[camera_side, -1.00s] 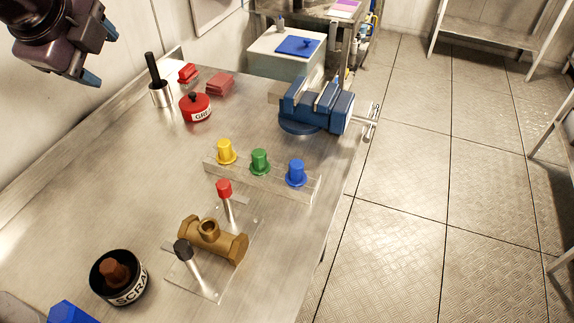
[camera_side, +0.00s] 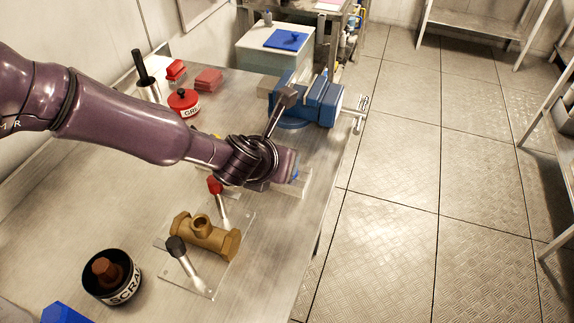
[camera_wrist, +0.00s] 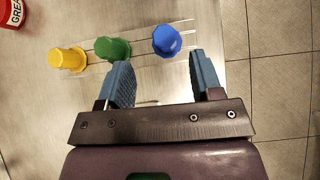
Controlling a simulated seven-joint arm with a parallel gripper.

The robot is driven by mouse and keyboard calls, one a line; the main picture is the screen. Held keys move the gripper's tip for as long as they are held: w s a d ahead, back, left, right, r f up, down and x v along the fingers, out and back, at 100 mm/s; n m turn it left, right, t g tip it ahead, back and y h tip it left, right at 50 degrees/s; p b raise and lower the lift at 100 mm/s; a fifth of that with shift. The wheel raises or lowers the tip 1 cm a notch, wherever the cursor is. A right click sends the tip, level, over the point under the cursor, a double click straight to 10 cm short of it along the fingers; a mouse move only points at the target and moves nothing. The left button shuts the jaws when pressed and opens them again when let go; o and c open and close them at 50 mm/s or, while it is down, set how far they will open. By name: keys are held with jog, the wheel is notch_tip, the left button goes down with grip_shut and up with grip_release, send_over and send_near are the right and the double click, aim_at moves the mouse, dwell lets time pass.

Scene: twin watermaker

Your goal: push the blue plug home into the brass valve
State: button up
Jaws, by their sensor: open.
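The blue plug (camera_wrist: 167,40) stands in the clear rack at the end of the row, beside the green plug (camera_wrist: 113,48). In the wrist view it lies just beyond my open fingers, between their lines. My gripper (camera_wrist: 160,82) is open and empty. In the side view my gripper and wrist cover most of the rack, and only a bit of blue shows past them. The brass valve (camera_side: 218,240) lies on a clear plate (camera_side: 205,284) in front, its top port open and empty. A red-knobbed handle (camera_side: 215,186) and a black-knobbed handle (camera_side: 176,247) stand by it.
A yellow plug (camera_wrist: 67,58) is at the rack's other end. A blue vise (camera_side: 318,100) stands behind at the table's right edge. A red grease pot (camera_side: 184,103) is at the back left, a scrap bowl (camera_side: 112,280) at the front left.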

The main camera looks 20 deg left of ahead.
jog(key=shift+d+x, duration=0.15)
jog(key=shift+x, duration=1.65)
jog(key=shift+d+x, duration=0.15)
jog(key=shift+x, duration=1.6)
jog(key=shift+f, duration=0.1)
jog(key=c, duration=1)
